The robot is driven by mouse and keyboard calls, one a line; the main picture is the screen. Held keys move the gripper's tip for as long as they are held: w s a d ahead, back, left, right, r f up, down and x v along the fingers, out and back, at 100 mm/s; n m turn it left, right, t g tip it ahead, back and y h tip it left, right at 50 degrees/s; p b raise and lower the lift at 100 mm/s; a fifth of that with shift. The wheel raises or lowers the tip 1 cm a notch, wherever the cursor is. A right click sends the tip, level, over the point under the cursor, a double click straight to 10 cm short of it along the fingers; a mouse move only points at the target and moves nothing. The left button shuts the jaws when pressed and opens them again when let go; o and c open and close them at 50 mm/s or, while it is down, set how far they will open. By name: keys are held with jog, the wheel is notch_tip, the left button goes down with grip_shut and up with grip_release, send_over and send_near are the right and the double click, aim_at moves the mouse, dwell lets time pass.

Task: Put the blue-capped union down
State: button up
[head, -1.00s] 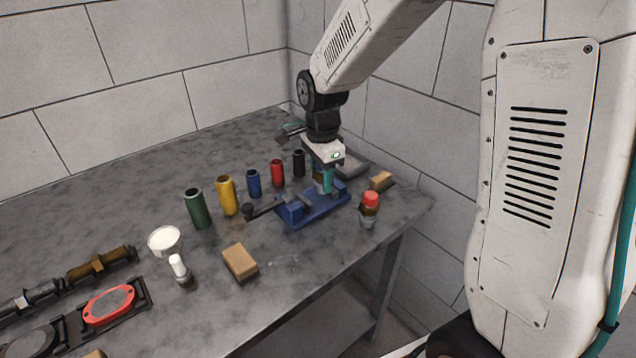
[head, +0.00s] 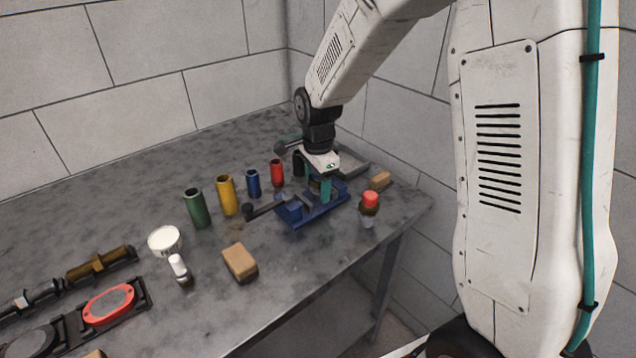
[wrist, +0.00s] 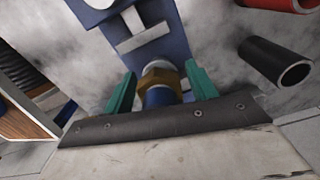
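The blue-capped union, a brass hex nut with a blue end, sits between my teal fingers in the wrist view (wrist: 158,78). My gripper (head: 325,188) is shut on it and points down. In the head view the union is mostly hidden behind the fingers, low over the right end of the blue vise base (head: 318,213). The blue base also shows in the wrist view (wrist: 160,45), just beyond the union. I cannot tell whether the union's lower end touches anything.
A red-capped fitting (head: 369,202) and a wooden block (head: 380,180) stand to the right. Green (head: 195,208), yellow (head: 227,194), blue (head: 253,183) and red (head: 277,172) cylinders stand left of the vise. A black one (wrist: 275,62) is close. Another block (head: 239,261) lies in front.

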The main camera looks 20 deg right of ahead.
notch_tip(320, 180, up, 12)
jog(key=shift+r, duration=0.1)
jog(key=shift+s+r, duration=0.15)
jog(key=shift+r, duration=0.05)
jog(key=s+d+r+n, duration=0.1)
jog(key=s+r+n, duration=0.1)
jog(key=s+n, duration=0.6)
jog(key=s+d+r+n+t, duration=0.1)
jog(key=s+n, duration=0.7)
jog(key=s, duration=1.3)
notch_tip(320, 180, up, 2)
jog(key=shift+s+d+r+n, duration=0.2)
jog(key=shift+s+d+n, duration=0.2)
jog(key=shift+d, duration=0.15)
